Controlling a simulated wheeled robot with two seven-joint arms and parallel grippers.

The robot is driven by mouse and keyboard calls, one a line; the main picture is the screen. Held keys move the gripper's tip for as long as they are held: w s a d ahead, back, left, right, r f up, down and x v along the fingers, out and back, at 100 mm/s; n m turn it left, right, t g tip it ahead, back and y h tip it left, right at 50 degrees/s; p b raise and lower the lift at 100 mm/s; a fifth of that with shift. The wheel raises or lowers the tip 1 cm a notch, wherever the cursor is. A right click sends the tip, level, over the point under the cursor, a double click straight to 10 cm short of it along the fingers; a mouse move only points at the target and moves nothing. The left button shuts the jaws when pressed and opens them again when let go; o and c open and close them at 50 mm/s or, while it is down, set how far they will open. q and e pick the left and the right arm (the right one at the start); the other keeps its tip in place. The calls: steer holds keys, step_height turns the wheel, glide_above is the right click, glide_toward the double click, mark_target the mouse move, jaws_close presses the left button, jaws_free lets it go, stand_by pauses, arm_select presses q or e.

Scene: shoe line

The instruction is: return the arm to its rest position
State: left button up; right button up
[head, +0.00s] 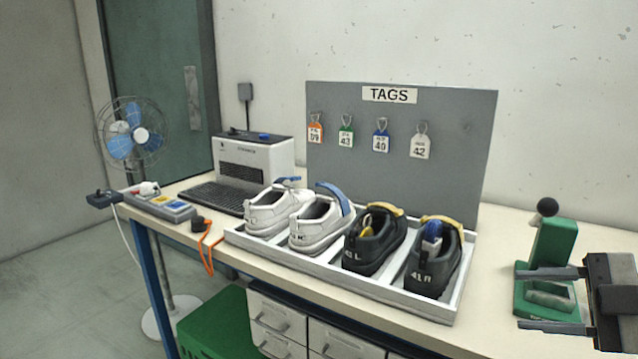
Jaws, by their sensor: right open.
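My right gripper (552,300) shows at the lower right edge of the head view. Its two dark fingers point left and are spread apart, with nothing seen between them except the green press behind. The green press (553,250) with a black ball knob stands on the bench (510,222), partly covered by the gripper. My left gripper is not in the head view.
A white tray (450,313) holds two white shoes (273,208) and two dark shoes (376,240). A grey tag board (470,160) with several hanging tags stands behind it.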

steer(key=s+a+f+m+t+h, duration=0.1)
steer(key=s+f+m+t+h, duration=0.25)
steer(key=f+m, duration=0.55)
steer(key=s+a+f+m+t+h, duration=0.15)
steer(key=f+m+t+h, duration=0.35)
steer(key=f, duration=0.7)
steer(key=s+a+f+m+g, duration=0.2)
steer(key=s+a+f+m, duration=0.1)
steer(key=a, duration=0.3)
steer(key=s+a+f+m+g, duration=0.3)
steer(key=s+a+f, duration=0.1)
steer(key=a, duration=0.2)
steer(key=shift+s+f+h+p, duration=0.15)
steer(key=shift+s+h+p, duration=0.15)
steer(key=shift+h+p, duration=0.15)
steer(key=shift+a, duration=0.1)
